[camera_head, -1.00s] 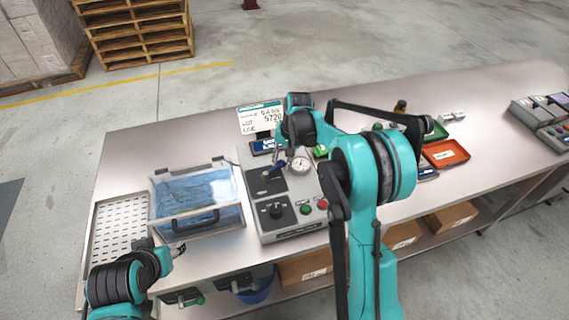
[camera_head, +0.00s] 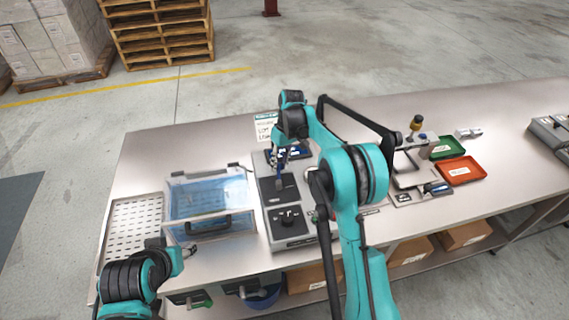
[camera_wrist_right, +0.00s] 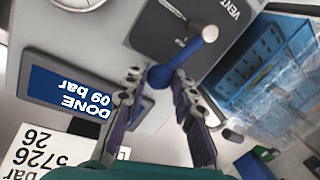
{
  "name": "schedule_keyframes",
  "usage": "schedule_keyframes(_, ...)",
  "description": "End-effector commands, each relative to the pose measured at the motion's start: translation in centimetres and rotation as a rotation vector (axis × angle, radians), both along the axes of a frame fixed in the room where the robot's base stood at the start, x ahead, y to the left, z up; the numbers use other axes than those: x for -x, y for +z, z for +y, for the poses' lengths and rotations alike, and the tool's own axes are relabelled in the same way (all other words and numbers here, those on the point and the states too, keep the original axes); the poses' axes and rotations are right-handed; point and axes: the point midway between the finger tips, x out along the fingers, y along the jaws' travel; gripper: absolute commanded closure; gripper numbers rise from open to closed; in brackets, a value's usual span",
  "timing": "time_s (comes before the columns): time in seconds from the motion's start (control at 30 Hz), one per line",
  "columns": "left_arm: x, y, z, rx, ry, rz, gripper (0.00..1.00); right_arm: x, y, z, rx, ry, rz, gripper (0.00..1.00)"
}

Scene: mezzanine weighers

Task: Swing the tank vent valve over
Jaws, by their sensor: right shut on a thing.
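The tank vent valve is a lever on a grey panel (camera_head: 290,236), by a VENT label on a dark plate in the right wrist view. My right gripper (camera_wrist_right: 158,80) is shut on that blue end, one finger on each side. In the head view the right gripper (camera_head: 279,165) is over the back of the panel, and my wrist and arm hide part of it. My left gripper (camera_head: 189,250) is near the table's front edge, away from the valve; its fingers are too small to read.
A lidded clear blue box (camera_head: 210,195) stands left of the panel, beside a perforated tray (camera_head: 130,225). The panel's display (camera_wrist_right: 68,92) reads DONE 09 bar. Green (camera_head: 447,148) and red (camera_head: 459,170) trays lie to the right. The table's back left is clear.

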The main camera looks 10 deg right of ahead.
Motion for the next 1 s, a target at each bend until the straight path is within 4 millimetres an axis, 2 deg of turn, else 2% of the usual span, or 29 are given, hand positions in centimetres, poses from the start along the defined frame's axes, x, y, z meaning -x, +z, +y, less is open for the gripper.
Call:
schedule_keyframes(0.4,0.0,0.3,0.0,0.000,0.000,0.000,0.54,-0.2,0.0,1.4,0.002,0.195,0.001,1.00)
schedule_keyframes(0.97,0.0,0.3,0.0,0.000,0.000,0.000,0.54,-0.1,0.0,1.6,0.000,0.225,0.001,1.00)
schedule_keyframes(1.0,0.0,0.3,0.0,0.000,0.000,0.000,0.54,-0.1,0.0,1.6,0.000,0.224,0.001,0.69)
